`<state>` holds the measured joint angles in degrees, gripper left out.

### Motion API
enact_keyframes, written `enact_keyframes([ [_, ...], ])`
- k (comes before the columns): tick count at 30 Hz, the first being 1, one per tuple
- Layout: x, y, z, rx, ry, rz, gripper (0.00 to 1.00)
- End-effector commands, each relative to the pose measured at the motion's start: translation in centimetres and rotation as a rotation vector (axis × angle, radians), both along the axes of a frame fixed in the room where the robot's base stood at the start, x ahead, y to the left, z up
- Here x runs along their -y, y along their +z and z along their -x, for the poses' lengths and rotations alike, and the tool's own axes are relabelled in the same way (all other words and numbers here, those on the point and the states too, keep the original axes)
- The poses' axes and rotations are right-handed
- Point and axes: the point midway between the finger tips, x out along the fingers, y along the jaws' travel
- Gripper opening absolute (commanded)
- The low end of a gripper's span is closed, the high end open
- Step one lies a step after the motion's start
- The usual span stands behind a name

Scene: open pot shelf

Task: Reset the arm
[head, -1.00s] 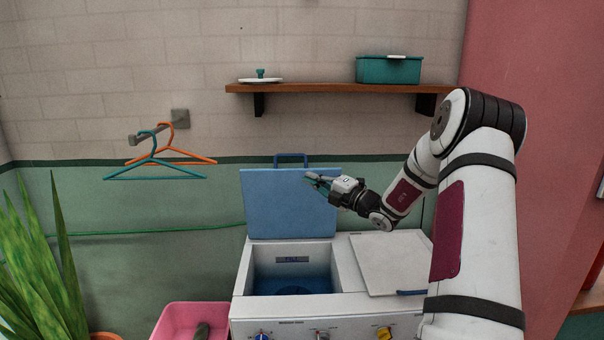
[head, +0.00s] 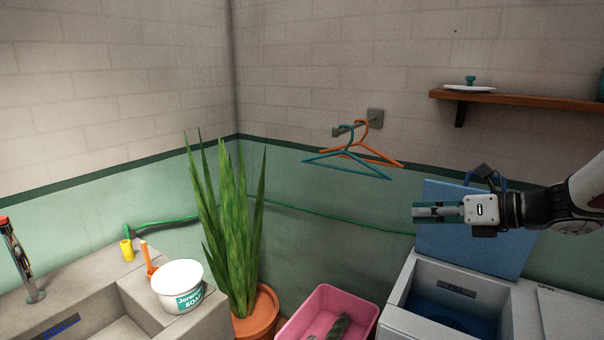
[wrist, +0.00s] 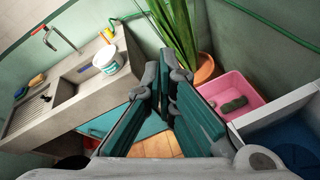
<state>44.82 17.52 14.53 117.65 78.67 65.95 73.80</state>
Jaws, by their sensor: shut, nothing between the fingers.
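My gripper (head: 424,212) is at the right of the head view, pointing left, in front of the raised blue lid of a white washing machine. Its fingers are closed together with nothing between them. In the wrist view the teal finger pads (wrist: 164,100) stand close to each other over the floor, between the sink counter and a pink tub. My forearm runs out of the head view at the right edge.
The open washer (head: 395,308) is below my gripper. A pink tub (head: 298,322) holds a dark item. A potted plant (head: 262,312), soap bucket (head: 180,276) and sink counter (head: 60,290) are at left. Hangers (head: 350,170) hang on the wall; a shelf (head: 545,101) is at upper right.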

Motion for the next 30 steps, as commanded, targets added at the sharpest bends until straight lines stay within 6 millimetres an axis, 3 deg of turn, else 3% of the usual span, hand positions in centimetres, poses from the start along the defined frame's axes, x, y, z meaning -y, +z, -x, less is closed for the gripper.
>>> enact_keyframes([
  [1,-2.6,0.4,1.8,0.041,0.1,0.118,0.0],
  [6,-8.2,0.1,8.5,0.2,0.452,0.509,0.0],
  [12,-11.1,-0.4,16.6,0.428,0.887,0.919,0.0],
  [17,-10.9,-0.8,22.5,0.627,1.241,1.209,0.0],
  [21,-9.6,-1.0,26.6,0.805,1.555,1.438,0.0],
  [25,-7.9,-1.0,29.3,0.946,1.808,1.604,0.0],
  [30,-6.3,-1.0,30.9,1.052,2.018,1.727,0.0],
])
